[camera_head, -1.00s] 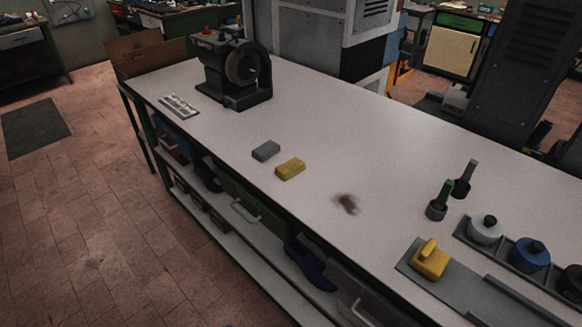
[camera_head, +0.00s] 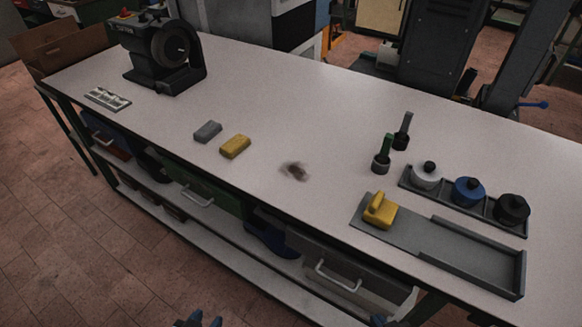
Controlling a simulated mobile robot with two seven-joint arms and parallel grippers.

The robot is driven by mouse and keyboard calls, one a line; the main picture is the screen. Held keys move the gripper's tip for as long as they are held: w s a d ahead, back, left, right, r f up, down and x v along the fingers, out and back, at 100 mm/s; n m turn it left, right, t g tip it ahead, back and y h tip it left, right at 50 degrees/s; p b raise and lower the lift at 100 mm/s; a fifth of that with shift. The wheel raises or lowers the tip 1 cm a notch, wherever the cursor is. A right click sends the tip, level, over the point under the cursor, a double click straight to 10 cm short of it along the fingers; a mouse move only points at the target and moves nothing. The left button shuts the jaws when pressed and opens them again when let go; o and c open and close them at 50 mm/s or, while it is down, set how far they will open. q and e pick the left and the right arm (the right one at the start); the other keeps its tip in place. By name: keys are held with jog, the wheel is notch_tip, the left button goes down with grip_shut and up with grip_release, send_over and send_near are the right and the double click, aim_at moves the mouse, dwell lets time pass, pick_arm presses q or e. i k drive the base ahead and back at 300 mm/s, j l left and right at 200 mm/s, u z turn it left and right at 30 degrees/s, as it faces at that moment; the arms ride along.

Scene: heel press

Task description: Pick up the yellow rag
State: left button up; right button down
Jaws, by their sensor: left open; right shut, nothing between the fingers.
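The yellow rag (camera_head: 235,147) looks like a small folded yellow block. It lies flat on the white workbench (camera_head: 330,110), near its front edge. A similar grey folded piece (camera_head: 207,131) lies just to its left, with a small gap between them. My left gripper (camera_head: 200,319) shows only its blue fingertips at the bottom edge. They are apart, with nothing between them, well below the rag in the picture. My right gripper (camera_head: 379,320) barely shows as a small dark-blue tip at the bottom edge. It is shut and far from the rag. Most of both grippers is out of view.
A grey tray (camera_head: 450,253) holds a yellow handled block (camera_head: 380,211). A black machine (camera_head: 160,52) stands at the far left.

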aim_at(234, 147)
jog(key=j+z, duration=0.1)
jog(key=z, duration=0.3)
jog(key=j+z, duration=0.15)
jog(key=z, duration=0.3)
jog(key=j+z, duration=0.3)
jog(key=j, duration=0.2)
jog(key=k+j+z, duration=0.25)
jog(key=j, duration=0.25)
jog(key=i+j, duration=0.05)
jog(key=i, duration=0.05)
